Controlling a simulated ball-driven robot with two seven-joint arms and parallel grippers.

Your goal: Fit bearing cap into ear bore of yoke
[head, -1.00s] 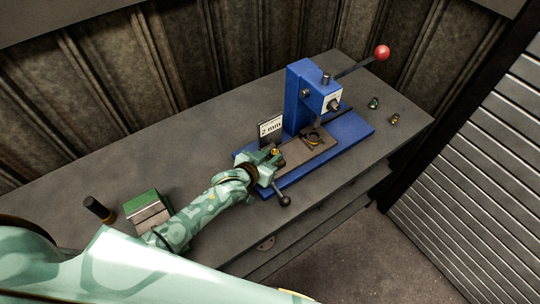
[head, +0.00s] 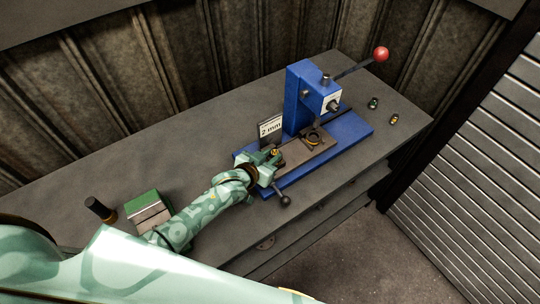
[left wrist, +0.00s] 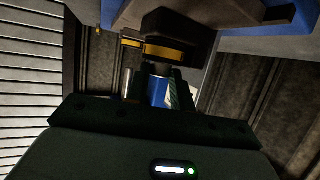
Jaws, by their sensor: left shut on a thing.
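My left gripper (head: 277,158) reaches in from the left to the near left end of the blue press. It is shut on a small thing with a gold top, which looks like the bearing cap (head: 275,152). In the left wrist view, the two fingers (left wrist: 152,88) stand close together below a dark part with a yellow band (left wrist: 165,50). The fingers hide much of what they hold. A dark brown part (head: 313,139) with an orange ring lies on the press bed and may be the yoke. Whether the cap touches a bore cannot be told. My right gripper is not in view.
The blue press (head: 297,100) has a red-knobbed lever (head: 381,53) and a black ball handle (head: 285,201). A "2 mm" sign (head: 270,130) stands behind the gripper. A green-topped block (head: 141,203) and black cylinder (head: 98,208) stand at left.

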